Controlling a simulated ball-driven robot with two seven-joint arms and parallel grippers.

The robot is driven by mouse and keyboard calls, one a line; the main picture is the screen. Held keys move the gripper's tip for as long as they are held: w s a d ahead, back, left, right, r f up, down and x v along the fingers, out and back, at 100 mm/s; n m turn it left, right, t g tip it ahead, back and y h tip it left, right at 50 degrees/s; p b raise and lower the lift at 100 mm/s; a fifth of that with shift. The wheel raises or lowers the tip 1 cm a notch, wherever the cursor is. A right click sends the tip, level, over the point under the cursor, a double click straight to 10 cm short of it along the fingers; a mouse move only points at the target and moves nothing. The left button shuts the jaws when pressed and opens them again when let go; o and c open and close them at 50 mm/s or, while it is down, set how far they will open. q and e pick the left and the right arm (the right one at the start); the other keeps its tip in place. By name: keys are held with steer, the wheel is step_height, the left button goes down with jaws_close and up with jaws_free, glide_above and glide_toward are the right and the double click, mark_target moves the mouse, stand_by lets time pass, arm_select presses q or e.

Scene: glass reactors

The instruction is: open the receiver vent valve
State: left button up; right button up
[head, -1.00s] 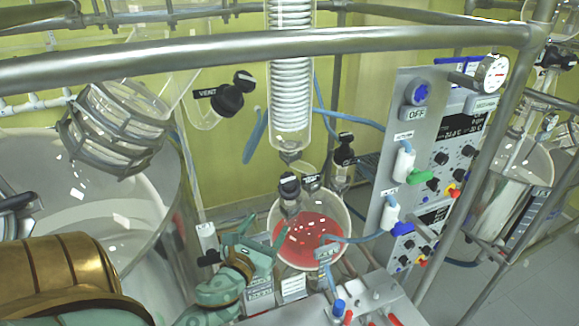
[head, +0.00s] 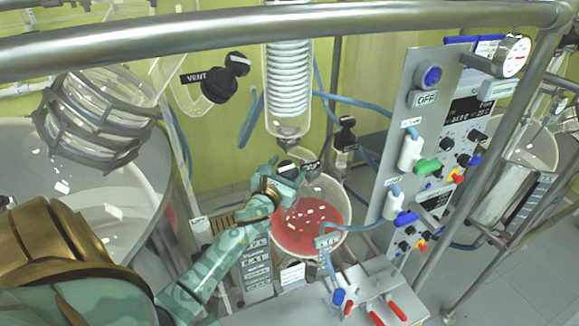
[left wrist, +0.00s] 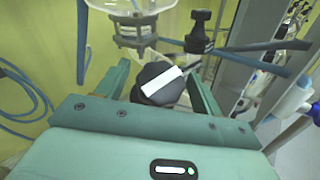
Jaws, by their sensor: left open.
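The receiver (head: 322,238) is a round glass vessel with red liquid below the coil condenser. A black valve knob (head: 287,169) sits on its top, partly hidden by my left gripper (head: 282,182). In the left wrist view this knob (left wrist: 158,84) has a white bar across its face. It lies between the two open green fingers of my left gripper (left wrist: 160,76), with a gap visible on the right side. A small black label (head: 311,169) beside the knob is too small to read. My right gripper is not in view.
Another black knob labelled VENT (head: 215,83) is higher up at the left. A black valve (head: 346,135) stands right of the receiver. A control panel (head: 405,120) with blue hoses is to the right. A metal rail (head: 300,22) crosses above; red-handled valves (head: 375,316) are in front.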

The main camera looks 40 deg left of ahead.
arm_select(q)
steer(key=shift+x, duration=0.95)
steer(key=c, duration=1)
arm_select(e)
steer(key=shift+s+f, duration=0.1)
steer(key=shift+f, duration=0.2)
